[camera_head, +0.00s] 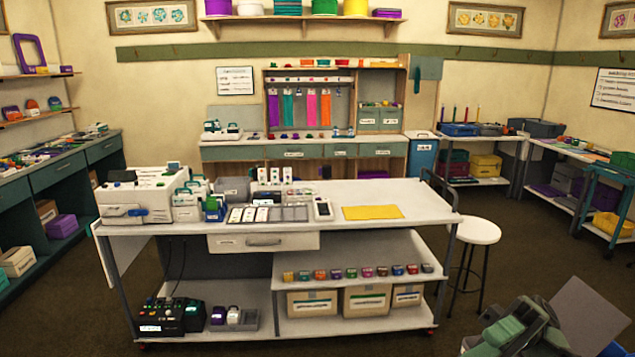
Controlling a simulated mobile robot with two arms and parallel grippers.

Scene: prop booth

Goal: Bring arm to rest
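My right gripper (517,327), with green and grey parts, shows at the lower right corner of the head view, in front of the floor and well apart from the worktable. A flat grey-brown panel (590,314) stands tilted right beside it. I cannot tell whether the gripper touches or holds this panel, and its fingertips are not clear. My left gripper and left arm are not in view.
A white worktable (415,203) stands ahead with machines, a tray and a yellow sheet (372,212) on it. A white round stool (478,231) stands at its right end. Shelves and benches line the walls. Dark floor (400,346) is clear in front.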

